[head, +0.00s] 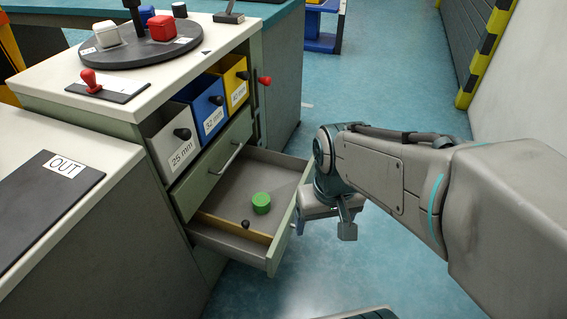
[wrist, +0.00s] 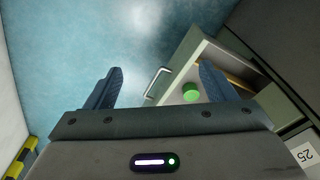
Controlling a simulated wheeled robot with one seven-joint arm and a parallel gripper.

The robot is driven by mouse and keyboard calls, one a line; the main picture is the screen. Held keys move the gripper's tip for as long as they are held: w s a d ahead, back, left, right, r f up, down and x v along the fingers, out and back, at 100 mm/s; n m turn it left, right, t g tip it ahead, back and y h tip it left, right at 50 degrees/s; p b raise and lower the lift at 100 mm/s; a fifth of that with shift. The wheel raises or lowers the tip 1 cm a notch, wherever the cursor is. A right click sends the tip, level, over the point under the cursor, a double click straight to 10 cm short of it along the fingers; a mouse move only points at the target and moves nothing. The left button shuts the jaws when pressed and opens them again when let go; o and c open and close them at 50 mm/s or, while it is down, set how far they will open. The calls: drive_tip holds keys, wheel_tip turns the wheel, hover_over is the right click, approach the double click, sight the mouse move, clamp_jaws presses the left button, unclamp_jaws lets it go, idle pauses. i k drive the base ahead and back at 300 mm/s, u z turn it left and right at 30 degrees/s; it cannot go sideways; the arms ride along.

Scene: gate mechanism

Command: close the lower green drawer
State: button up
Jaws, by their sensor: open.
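The lower green drawer (head: 279,238) is pulled well out of the cabinet in the head view. It holds a green cylinder (head: 261,203) and a small dark ball (head: 245,225). My gripper (head: 322,230) is just outside the drawer's front panel, on its right side. In the wrist view the gripper (wrist: 160,90) is open, with its two fingers apart. The drawer's handle (wrist: 158,82) shows between the fingers, and the right finger overlaps the view of the drawer (wrist: 195,50). I cannot tell whether a finger touches the drawer.
The upper green drawer (head: 213,165) is shut, below the grey, blue and yellow bins (head: 208,112). A red knob (head: 264,81) sticks out beside the bins. The blue floor (head: 350,280) is clear around the drawer. A yellow-black striped post (head: 480,60) stands at the right wall.

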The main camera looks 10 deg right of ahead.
sight(254, 170)
drive_tip(key=k, duration=0.25)
drive_tip(key=z, duration=1.7)
drive_tip(key=k, duration=0.7)
drive_tip(key=u, duration=0.7)
drive_tip(key=i, duration=0.5)
drive_tip(key=u, duration=0.05)
